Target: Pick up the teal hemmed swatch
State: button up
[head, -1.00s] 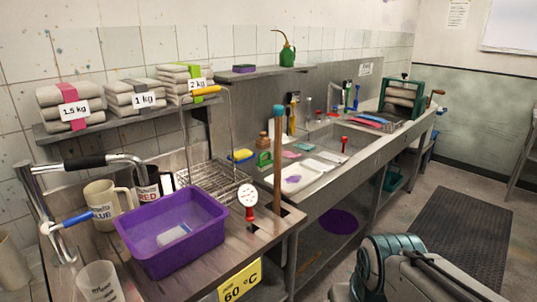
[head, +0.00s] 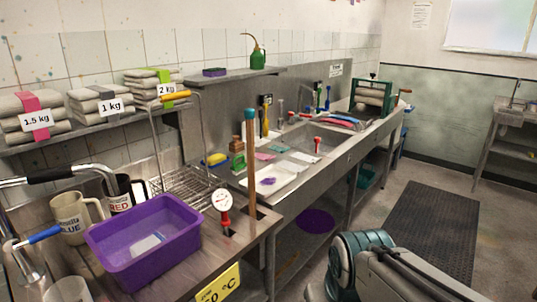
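A small teal swatch (head: 280,148) lies flat in the steel sink unit, in the middle of the head view. It is small and its hem cannot be made out. A pink swatch (head: 265,156) lies just left of it and a white piece (head: 303,157) lies to its right. A white tray (head: 290,180) with a purple swatch (head: 268,181) in it is nearer to me. Part of my own arm shows at the bottom right, well short of the sink. My gripper's fingers do not show.
A tall wooden stick with a teal top (head: 252,165) rises before the sink. A red-handled dial (head: 222,202) stands beside it. The floor with a dark mat (head: 430,235) is open on the right.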

aim_at(280, 149)
jog(key=k, duration=0.6)
jog(key=u, duration=0.2)
jog(key=i, duration=1.4)
jog(key=z, duration=1.1)
jog(key=k, duration=0.45)
jog(key=z, duration=0.95)
jog(key=i, duration=0.4)
jog(key=u, duration=0.15)
